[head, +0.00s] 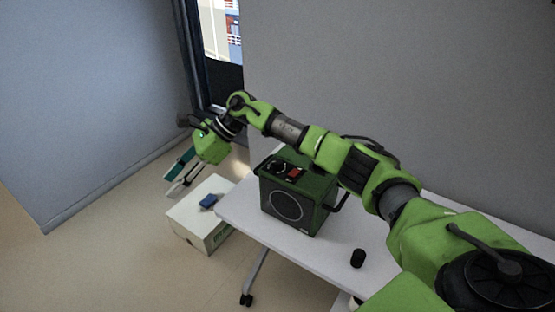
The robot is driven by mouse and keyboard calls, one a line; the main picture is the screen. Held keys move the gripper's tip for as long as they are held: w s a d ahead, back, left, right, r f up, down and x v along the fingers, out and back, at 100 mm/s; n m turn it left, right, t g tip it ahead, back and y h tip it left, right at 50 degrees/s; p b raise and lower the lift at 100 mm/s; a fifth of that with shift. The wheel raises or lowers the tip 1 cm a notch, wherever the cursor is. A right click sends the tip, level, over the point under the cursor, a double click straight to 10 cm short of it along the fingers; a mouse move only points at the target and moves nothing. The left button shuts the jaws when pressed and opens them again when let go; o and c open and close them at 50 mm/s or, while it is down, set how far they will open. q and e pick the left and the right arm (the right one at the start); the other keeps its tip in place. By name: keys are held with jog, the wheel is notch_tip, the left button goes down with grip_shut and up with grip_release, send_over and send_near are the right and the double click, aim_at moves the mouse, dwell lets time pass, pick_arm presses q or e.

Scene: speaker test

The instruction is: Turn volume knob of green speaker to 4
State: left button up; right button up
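The green speaker (309,222) stands upright on the white table. It is a dark green box with a round grille on its front, a side handle, and a dark control panel on top. A knob with pale marks (279,168) and a red patch show on the panel; the knob's setting is too small to read. My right gripper (171,184) is left of the speaker, beyond the table edge and apart from it. Its two fingers are spread with nothing clear between them. My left gripper is not in view.
A small black cylinder (357,258) stands on the table (314,263) to the right of the speaker. A white box (193,235) with a blue object (209,201) on top is on the floor left of the table. A wall is behind.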

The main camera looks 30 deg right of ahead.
jog(key=s+d+r+n+g+h, duration=0.1)
jog(key=d+r+n+h, duration=0.2)
jog(key=d, duration=0.6)
jog(key=d+r+n+h, duration=0.1)
jog(key=d+r+h, duration=0.25)
jog(key=d, duration=0.55)
jog(key=g+h, duration=0.1)
jog(key=h, duration=0.3)
send_near(278, 161)
jog(key=shift+y, duration=0.25)
jog(key=f, duration=0.3)
jog(key=f+p, duration=0.1)
jog(key=f, duration=0.4)
jog(key=shift+d+f, duration=0.25)
jog(key=shift+f, duration=0.15)
grip_shut()
